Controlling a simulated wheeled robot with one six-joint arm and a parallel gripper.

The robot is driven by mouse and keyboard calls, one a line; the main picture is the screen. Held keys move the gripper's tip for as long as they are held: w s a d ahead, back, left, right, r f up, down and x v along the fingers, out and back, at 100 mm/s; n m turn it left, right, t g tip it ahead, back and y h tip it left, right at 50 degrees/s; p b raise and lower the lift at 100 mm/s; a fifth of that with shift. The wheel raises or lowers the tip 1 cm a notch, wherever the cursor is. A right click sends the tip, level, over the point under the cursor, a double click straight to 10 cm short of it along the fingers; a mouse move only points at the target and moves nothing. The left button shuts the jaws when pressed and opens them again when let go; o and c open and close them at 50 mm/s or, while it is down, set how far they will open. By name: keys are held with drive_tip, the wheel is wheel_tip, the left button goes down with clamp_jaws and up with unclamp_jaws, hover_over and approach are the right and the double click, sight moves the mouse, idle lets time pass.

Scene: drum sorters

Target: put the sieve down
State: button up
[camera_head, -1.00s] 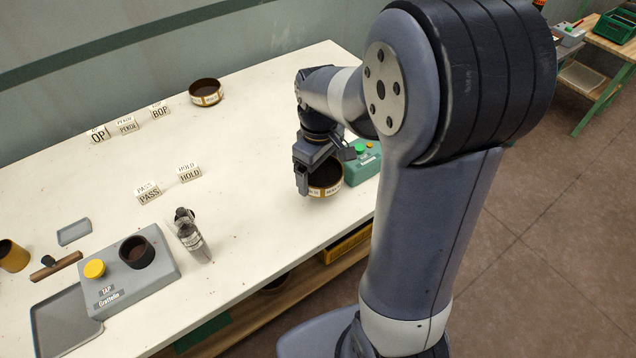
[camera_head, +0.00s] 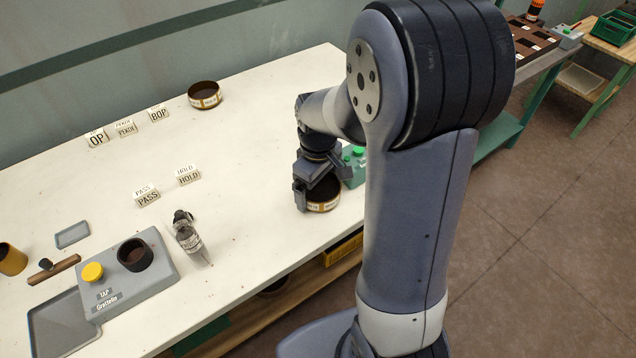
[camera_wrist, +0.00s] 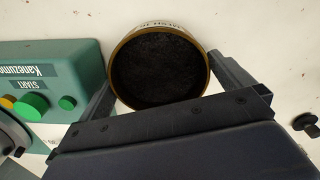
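The sieve (camera_head: 323,204) is a round, dark-meshed pan with a brassy rim and a pale label band. It is in my gripper (camera_head: 320,186) near the right front edge of the white bench. In the wrist view the sieve (camera_wrist: 160,70) sits between the two fingers, one at each side of its rim. The gripper appears shut on it. The sieve looks level and low over the bench top; I cannot tell whether its underside touches the bench. The arm hides part of its surroundings.
A green control box (camera_wrist: 55,85) with a START label stands beside the sieve. A similar round pan (camera_head: 204,95) sits at the back. PASS (camera_head: 147,196) and HOLD (camera_head: 188,176) signs, a bottle (camera_head: 188,238) and a grey tapping unit (camera_head: 155,262) stand leftward. The bench middle is clear.

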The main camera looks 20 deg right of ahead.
sight(318, 192)
drive_tip(key=shift+r, duration=0.15)
wheel_tip(318, 192, up, 12)
drive_tip(key=shift+p, duration=0.4)
